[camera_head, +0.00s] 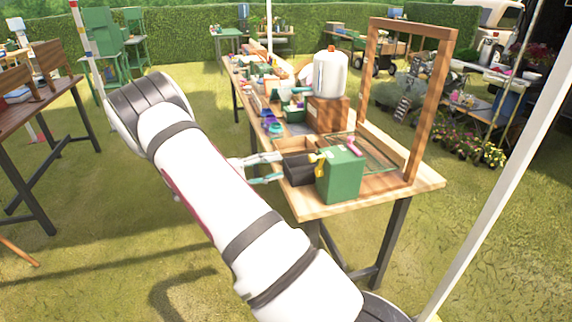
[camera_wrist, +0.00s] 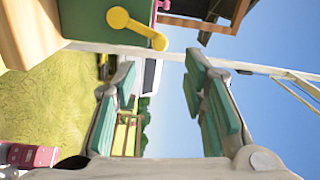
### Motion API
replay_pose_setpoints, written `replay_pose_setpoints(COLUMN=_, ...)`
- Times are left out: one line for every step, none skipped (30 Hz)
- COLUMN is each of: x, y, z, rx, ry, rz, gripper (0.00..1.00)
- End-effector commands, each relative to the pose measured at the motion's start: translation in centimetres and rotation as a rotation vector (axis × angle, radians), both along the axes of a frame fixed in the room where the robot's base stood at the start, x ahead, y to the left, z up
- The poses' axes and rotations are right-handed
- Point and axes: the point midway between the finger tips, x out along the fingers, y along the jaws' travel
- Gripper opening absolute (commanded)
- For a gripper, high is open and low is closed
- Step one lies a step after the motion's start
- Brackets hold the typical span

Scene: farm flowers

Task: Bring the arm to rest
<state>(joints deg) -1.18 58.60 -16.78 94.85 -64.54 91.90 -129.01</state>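My gripper (camera_head: 280,167) is at the front left part of the wooden table (camera_head: 312,208), pointing right. Its two fingers are apart, one above the other in the head view. My arm reaches from the bottom of the head view to the upper left and bends back towards the table.
A green box (camera_head: 340,177) with a yellow lever (camera_wrist: 137,28) stands at the table's front. A wooden frame (camera_head: 420,105) rises on the right, and a white container (camera_head: 330,74) stands behind. A brown bench (camera_head: 33,95) is at the left. Grass between is open.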

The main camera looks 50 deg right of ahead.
Motion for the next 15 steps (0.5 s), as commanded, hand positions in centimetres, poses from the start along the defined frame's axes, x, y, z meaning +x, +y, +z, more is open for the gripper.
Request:
replay_pose_setpoints(x=0.14, y=0.26, z=-0.03, rx=0.000, ry=0.000, rz=-0.001, gripper=0.39)
replay_pose_setpoints(x=0.20, y=0.37, z=-0.03, rx=0.000, ry=0.000, rz=-0.001, gripper=0.39)
replay_pose_setpoints(x=0.25, y=0.47, z=-0.04, rx=0.000, ry=0.000, rz=-0.001, gripper=0.39)
replay_pose_setpoints(x=0.27, y=0.51, z=-0.04, rx=0.000, ry=0.000, rz=-0.002, gripper=0.39)
replay_pose_setpoints(x=0.29, y=0.54, z=-0.04, rx=0.000, ry=0.000, rz=-0.002, gripper=0.39)
replay_pose_setpoints(x=0.29, y=0.55, z=-0.04, rx=0.000, ry=0.000, rz=-0.002, gripper=0.39)
replay_pose_setpoints(x=0.29, y=0.55, z=-0.04, rx=0.000, ry=0.000, rz=-0.002, gripper=0.39)
replay_pose_setpoints(x=0.29, y=0.55, z=-0.04, rx=0.000, ry=0.000, rz=-0.002, gripper=0.39)
replay_pose_setpoints(x=0.29, y=0.54, z=-0.04, rx=0.000, ry=0.000, rz=-0.001, gripper=0.39)
replay_pose_setpoints(x=0.29, y=0.54, z=-0.04, rx=0.000, ry=0.000, rz=-0.001, gripper=0.39)
replay_pose_setpoints(x=0.30, y=0.53, z=-0.04, rx=0.000, ry=0.000, rz=-0.001, gripper=0.39)
replay_pose_setpoints(x=0.29, y=0.52, z=-0.04, rx=0.000, ry=0.000, rz=-0.001, gripper=0.39)
replay_pose_setpoints(x=0.29, y=0.52, z=-0.04, rx=0.000, ry=0.000, rz=-0.001, gripper=0.39)
replay_pose_setpoints(x=0.29, y=0.51, z=-0.03, rx=0.000, ry=0.000, rz=-0.001, gripper=0.39)
replay_pose_setpoints(x=0.29, y=0.51, z=-0.03, rx=0.000, ry=0.000, rz=-0.001, gripper=0.39)
